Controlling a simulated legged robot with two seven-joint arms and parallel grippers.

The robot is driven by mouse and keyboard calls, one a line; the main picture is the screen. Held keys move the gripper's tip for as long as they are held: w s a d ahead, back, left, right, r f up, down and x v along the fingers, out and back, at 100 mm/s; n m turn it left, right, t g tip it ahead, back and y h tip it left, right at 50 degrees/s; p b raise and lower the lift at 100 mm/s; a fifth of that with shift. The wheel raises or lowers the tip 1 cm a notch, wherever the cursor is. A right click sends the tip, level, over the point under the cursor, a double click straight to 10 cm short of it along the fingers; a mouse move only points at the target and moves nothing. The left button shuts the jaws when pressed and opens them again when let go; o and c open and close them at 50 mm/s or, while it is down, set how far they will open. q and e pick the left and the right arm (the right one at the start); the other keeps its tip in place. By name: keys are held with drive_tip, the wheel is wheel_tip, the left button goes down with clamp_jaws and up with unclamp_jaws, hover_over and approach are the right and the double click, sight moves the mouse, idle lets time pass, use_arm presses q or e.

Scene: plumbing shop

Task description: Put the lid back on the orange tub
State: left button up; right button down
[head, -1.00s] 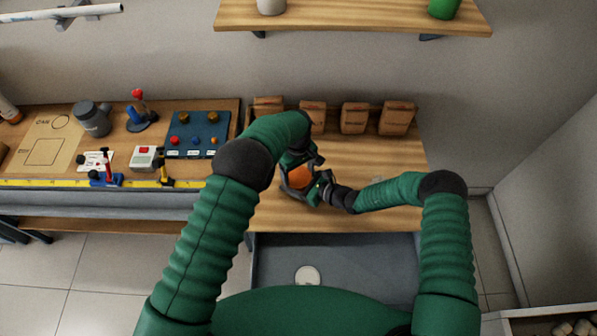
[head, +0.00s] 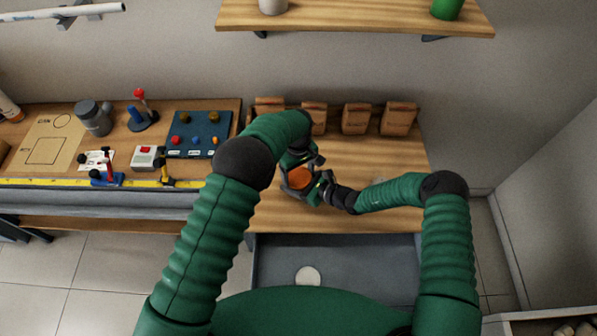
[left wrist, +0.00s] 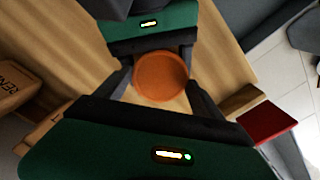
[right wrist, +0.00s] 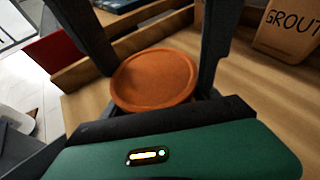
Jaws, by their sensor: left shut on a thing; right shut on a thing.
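An orange round disc, the lid (head: 299,178), shows between my two grippers over the wooden bench. It fills the middle of the left wrist view (left wrist: 161,77) and the right wrist view (right wrist: 155,80), where its raised rim shows. My left gripper (head: 297,174) reaches it from the far side; its fingers appear shut on the lid's sides. My right gripper (head: 311,184) reaches in low from the right and appears shut on the orange tub, whose wall is mostly hidden beneath the lid. Whether the lid is fully seated cannot be told.
Brown paper bags (head: 355,118) line the bench's back edge, one marked GROUT (right wrist: 288,28). A white disc (head: 307,276) lies in the grey area below the bench front. A cluttered bench (head: 205,170) stands left. The bench's right part (head: 390,160) is clear.

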sight(298, 176)
use_arm(q)
drive_tip(key=shift+d+r, duration=0.1)
drive_tip(key=shift+r, duration=0.2)
use_arm(e)
drive_tip(key=shift+f, duration=0.1)
idle(0.3)
use_arm(q)
drive_tip(key=shift+w+f, duration=0.1)
drive_tip(key=shift+f, duration=0.4)
drive_tip(key=shift+f, duration=0.3)
drive_tip(key=o, duration=1.3)
drive_tip(key=shift+a+f, duration=0.1)
drive_tip(key=shift+a, duration=0.15)
use_arm(e)
drive_tip(key=shift+s+a+r, duration=0.1)
drive_tip(key=shift+a+r, duration=0.05)
drive_tip(key=shift+r, duration=0.05)
use_arm(q)
wheel_tip(298, 176, up, 8)
drive_tip(key=shift+d+r, duration=0.15)
drive_tip(key=shift+r, duration=0.1)
use_arm(e)
drive_tip(key=shift+d+f, duration=0.15)
drive_tip(key=shift+d, duration=0.05)
